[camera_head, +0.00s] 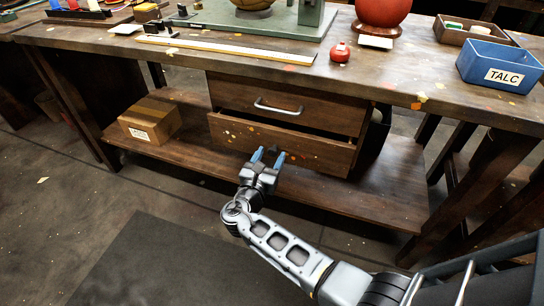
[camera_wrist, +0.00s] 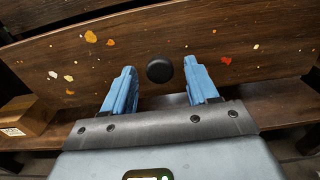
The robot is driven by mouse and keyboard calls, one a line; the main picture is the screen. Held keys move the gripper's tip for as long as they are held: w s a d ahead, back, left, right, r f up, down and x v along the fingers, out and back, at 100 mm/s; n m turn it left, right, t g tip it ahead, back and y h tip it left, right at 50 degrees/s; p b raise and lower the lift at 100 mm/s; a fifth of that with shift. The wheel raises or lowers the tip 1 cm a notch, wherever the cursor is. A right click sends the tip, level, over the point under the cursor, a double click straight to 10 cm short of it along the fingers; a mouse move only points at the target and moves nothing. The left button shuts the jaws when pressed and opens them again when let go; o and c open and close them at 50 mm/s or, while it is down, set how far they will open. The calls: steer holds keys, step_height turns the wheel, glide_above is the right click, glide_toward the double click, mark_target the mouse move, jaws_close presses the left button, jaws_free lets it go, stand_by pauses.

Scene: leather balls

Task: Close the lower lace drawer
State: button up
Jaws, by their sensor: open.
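The lower drawer (camera_head: 225,134) of the wooden unit under the workbench is pulled out, with a dark gap above its front. Its front has paint flecks and fills much of the wrist view (camera_wrist: 270,45). A round black knob (camera_wrist: 160,68) sits on that front, between and just beyond my fingertips in the wrist view. My gripper (camera_head: 268,155) is open and empty, with blue fingers pointing at the drawer front. In the head view my fingers hide the knob. I cannot tell whether the fingers touch the front.
The upper drawer (camera_head: 240,95) with a metal handle (camera_head: 278,107) is shut. A cardboard box (camera_head: 150,121) stands on the lower shelf (camera_head: 385,200) to the left. The workbench top (camera_head: 220,62) overhangs the drawers and carries a blue TALC bin (camera_head: 500,64). The floor in front is clear.

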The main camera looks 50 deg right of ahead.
steer(key=shift+w+d, duration=0.1)
steer(key=shift+d, duration=0.35)
jaws_close()
stand_by(0.3)
